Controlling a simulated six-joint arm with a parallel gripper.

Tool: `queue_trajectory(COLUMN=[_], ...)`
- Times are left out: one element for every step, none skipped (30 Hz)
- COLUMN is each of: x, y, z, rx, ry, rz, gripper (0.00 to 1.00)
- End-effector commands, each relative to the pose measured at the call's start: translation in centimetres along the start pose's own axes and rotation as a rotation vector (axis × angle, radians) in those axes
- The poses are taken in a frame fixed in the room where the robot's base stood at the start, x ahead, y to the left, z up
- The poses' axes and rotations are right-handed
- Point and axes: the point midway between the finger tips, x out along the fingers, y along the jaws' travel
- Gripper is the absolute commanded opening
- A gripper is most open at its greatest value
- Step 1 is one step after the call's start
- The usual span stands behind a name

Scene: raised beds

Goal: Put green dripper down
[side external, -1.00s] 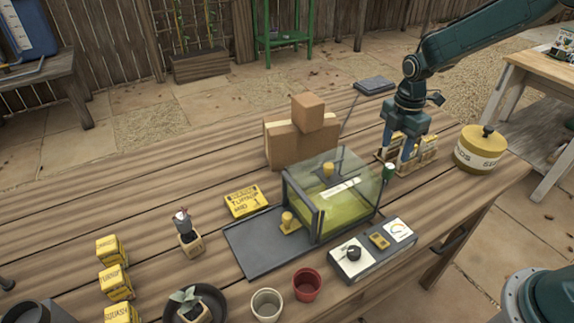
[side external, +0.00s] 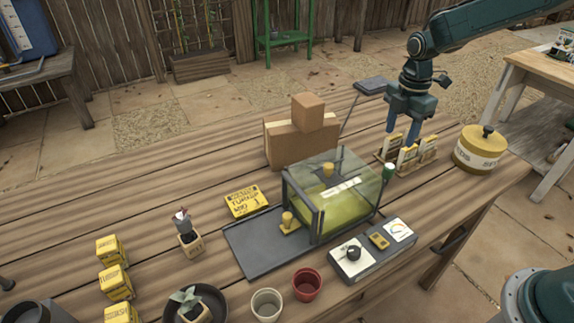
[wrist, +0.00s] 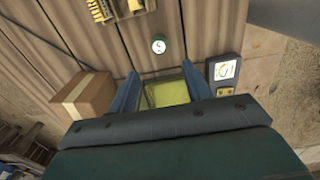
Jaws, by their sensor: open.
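In the wrist view the dripper (wrist: 159,46) shows from above as a small round top beyond the open fingers (wrist: 160,80).
Seed packets in a wooden rack (side external: 410,157) stand right behind the dripper. A yellow lidded tin (side external: 481,150) is further right. Cardboard boxes (side external: 290,143) stand left of the gripper. A control panel (side external: 372,249) lies in front of the clear-lidded box.

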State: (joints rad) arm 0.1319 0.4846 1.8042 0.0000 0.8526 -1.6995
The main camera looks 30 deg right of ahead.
Motion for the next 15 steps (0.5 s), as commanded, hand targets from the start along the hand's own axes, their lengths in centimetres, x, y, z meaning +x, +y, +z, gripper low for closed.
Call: queue_trajectory(x=[0.0, -0.1, -0.2, -0.4, -0.6, -0.9, -1.3, -1.6, -2.2, -2.7, -3.2, -4.0, -4.5, -5.2, -6.0], y=[0.0, -0.1, -0.1, -0.2, -0.3, -0.4, -0.6, -0.8, -1.1, -1.4, -1.6, -2.1, -2.5, -2.9, -3.5], z=[0.0, 0.0, -0.1, -0.1, -0.1, -0.2, -0.3, -0.4, -0.5, -0.6, -0.7, -0.9, -1.1, -1.2, -1.4], rx=[0.002, 0.004, 0.009, 0.015, 0.022, 0.035, 0.047, 0.061, 0.084, 0.105, 0.126, 0.159, 0.185, 0.213, 0.253], ry=[0.000, 0.000, 0.000, -0.001, -0.001, -0.001, -0.002, -0.002, -0.002, -0.002, -0.002, -0.002, -0.001, 0.000, 0.002], rz=[0.000, 0.001, 0.003, 0.005, 0.008, 0.013, 0.018, 0.022, 0.030, 0.036, 0.045, 0.055, 0.064, 0.074, 0.086], gripper=[0.49, 0.49, 0.49, 0.49, 0.49, 0.49, 0.49, 0.49, 0.49, 0.49, 0.49, 0.49, 0.49, 0.49, 0.49])
